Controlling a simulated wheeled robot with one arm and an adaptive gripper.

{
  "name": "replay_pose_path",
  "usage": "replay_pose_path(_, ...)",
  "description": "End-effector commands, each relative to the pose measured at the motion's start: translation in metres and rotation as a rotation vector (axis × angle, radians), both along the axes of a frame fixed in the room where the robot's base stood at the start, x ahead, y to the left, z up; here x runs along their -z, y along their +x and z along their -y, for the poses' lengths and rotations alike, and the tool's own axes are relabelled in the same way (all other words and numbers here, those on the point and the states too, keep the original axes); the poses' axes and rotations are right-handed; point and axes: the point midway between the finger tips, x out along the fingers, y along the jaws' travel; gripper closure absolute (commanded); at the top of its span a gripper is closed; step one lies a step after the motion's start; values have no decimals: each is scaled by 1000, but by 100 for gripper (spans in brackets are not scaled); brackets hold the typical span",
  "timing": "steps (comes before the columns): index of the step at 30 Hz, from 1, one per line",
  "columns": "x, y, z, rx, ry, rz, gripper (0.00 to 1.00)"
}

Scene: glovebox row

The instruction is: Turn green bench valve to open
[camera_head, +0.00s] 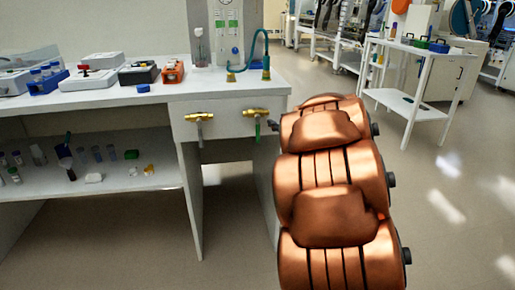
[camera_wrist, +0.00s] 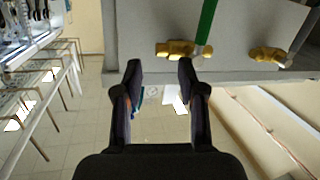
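The green bench valve is a brass body (camera_head: 257,113) with a green lever (camera_head: 257,131) hanging down from the front of the white bench, at its right end. In the wrist view its brass body (camera_wrist: 176,49) lies just beyond my fingertips, and the green lever (camera_wrist: 206,22) runs from it to the upper edge, right of the fingers. My gripper (camera_wrist: 160,70) is open, with nothing between its two dark fingers. No contact with the valve shows. In the head view my copper-coloured arm hides most of the gripper, beside the valve's right side.
A second brass valve (camera_head: 199,117) with a grey lever is left of the green one. The benchtop (camera_head: 205,88) carries instruments, an orange rack (camera_head: 173,71) and a blue-green hose (camera_head: 247,50). A white cart (camera_head: 425,50) stands at back right. Floor between bench and cart is clear.

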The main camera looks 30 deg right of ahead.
Motion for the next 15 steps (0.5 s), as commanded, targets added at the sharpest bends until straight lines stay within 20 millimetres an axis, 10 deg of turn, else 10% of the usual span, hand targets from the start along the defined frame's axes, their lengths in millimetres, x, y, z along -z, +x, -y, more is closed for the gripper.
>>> replay_pose_path(6, 49, -1, -10, -207, 85, 89, 60)
replay_pose_path(15, 63, -7, -24, -341, 151, 136, 60)
